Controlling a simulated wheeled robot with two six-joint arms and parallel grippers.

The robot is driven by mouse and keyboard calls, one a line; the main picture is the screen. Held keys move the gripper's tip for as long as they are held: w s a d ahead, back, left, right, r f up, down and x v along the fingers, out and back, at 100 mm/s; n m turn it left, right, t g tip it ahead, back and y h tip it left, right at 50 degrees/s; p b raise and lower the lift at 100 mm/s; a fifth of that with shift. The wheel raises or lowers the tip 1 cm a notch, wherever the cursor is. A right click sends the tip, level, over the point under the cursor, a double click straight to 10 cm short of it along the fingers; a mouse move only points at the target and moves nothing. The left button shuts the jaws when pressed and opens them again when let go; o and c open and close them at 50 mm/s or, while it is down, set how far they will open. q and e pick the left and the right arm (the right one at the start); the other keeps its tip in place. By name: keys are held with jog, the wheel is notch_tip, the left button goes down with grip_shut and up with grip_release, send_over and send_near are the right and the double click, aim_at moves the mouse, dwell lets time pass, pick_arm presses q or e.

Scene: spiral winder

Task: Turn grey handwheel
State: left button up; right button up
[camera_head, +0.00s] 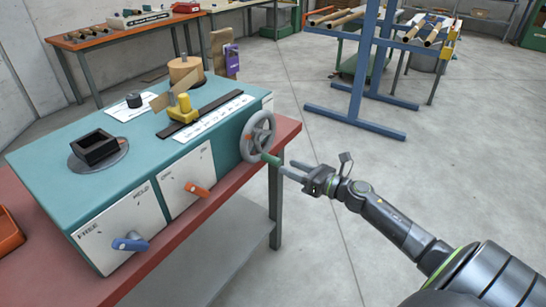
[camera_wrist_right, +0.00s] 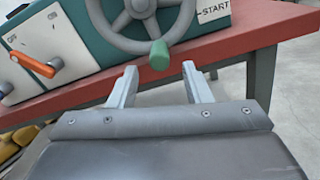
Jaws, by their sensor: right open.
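The grey handwheel (camera_head: 258,135) is mounted on the right end of the teal winder's front face. A green handle (camera_head: 271,158) sticks out from the lower part of its rim. In the right wrist view the handwheel (camera_wrist_right: 118,43) shows at the top, with the green handle (camera_wrist_right: 159,55) just beyond the fingertips, between their lines. My right gripper (camera_head: 285,171) is open and empty, close in front of the handle. In the right wrist view the open fingers (camera_wrist_right: 160,72) show a gap. My left gripper is not in view.
The teal winder (camera_head: 60,180) stands on a red-topped bench (camera_head: 215,205). Its front carries an orange lever (camera_head: 197,190) and a blue lever (camera_head: 130,243). A blue rack frame (camera_head: 362,70) stands behind. The floor to the right is clear.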

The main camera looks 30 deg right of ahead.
aim_at(280, 163)
jog(key=p+x, duration=0.1)
jog(key=x, duration=0.6)
grip_shut()
